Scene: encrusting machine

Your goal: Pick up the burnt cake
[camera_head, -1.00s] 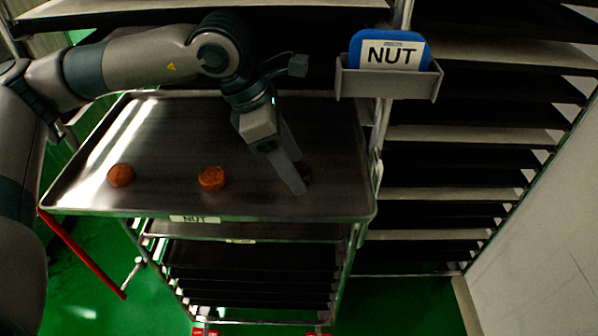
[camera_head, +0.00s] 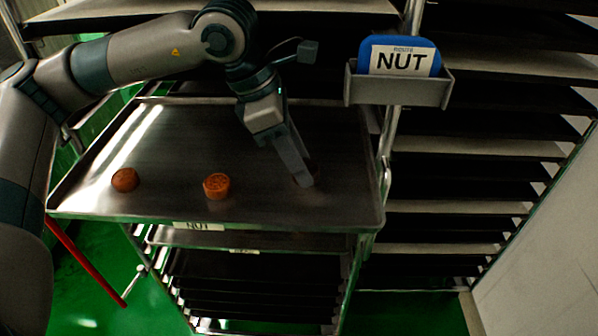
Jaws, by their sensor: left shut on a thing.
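Two orange-brown cakes sit on the metal tray (camera_head: 150,200), one at the left (camera_head: 125,180) and one near the middle (camera_head: 216,186). My left gripper (camera_head: 303,178) is over the right part of the tray, pointing down, shut on the dark burnt cake. The burnt cake is almost wholly hidden behind the fingers, with only a dark reddish edge showing. I cannot tell whether it touches the tray. My right gripper is not in view.
The tray tops a rack cart with more trays below. A blue NUT sign (camera_head: 403,57) sits in a grey holder (camera_head: 398,91) to the right of my left gripper. Tall shelving stands behind and right. A red bar (camera_head: 88,262) is at the lower left.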

